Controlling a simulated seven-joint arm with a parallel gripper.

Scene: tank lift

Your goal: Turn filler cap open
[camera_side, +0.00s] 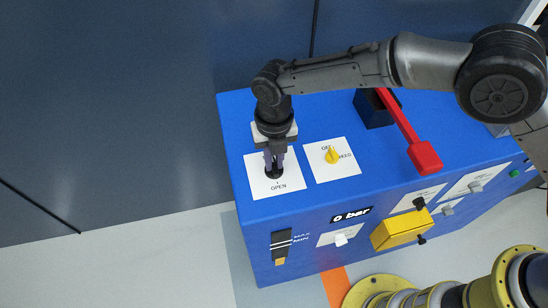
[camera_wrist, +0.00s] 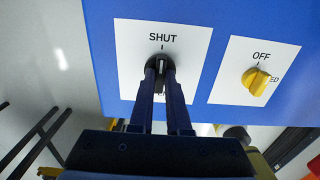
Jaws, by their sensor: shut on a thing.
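The filler cap (camera_wrist: 161,65) is a small dark knob on a white plate on top of the blue box. In the wrist view the plate (camera_wrist: 190,40) reads SHUT at its top edge, and a light line on the knob points toward that word. In the side view the same plate (camera_side: 258,183) reads OPEN on its near edge. My gripper (camera_side: 275,170) points straight down onto the cap. Its two fingers, seen in the wrist view (camera_wrist: 162,75), are closed on the cap from both sides and hide part of it.
A yellow knob (camera_side: 332,155) on its own white plate sits just right of the cap. A red lever (camera_side: 408,132) stands farther right. The box front carries a "0 bar" display (camera_side: 351,215), a level gauge (camera_side: 281,245) and a yellow block (camera_side: 400,231). Yellow-flanged pipework (camera_side: 375,292) lies in front.

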